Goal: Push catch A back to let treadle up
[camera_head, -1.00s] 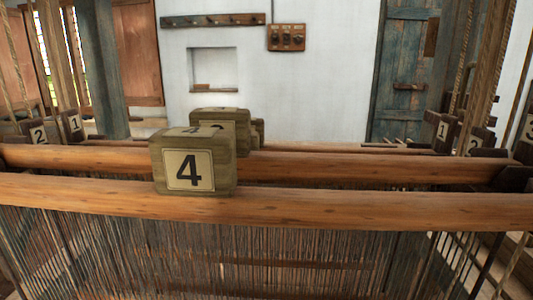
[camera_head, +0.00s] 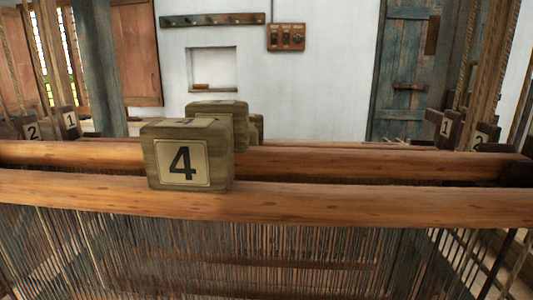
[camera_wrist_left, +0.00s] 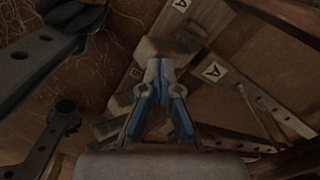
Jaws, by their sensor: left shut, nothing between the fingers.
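In the left wrist view my left gripper (camera_wrist_left: 163,68) is shut and empty, its blue-grey fingers meeting at the tips. A plate marked A (camera_wrist_left: 212,72) lies just right of the fingertips, on a pale wooden piece. A second A label (camera_wrist_left: 181,4) shows at the top edge, on another wooden piece. A wooden block (camera_wrist_left: 158,48) lies just beyond the fingertips; I cannot tell whether they touch it. Which part is the catch and which the treadle is not clear in this dim view. My right gripper is in neither view.
In the head view, wooden loom beams (camera_head: 330,202) cross the front, with a block marked 4 (camera_head: 186,160) and dense threads (camera_head: 250,250) below. In the wrist view, a dark ringed bar (camera_wrist_left: 65,112) lies left and a dark beam (camera_wrist_left: 280,15) upper right.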

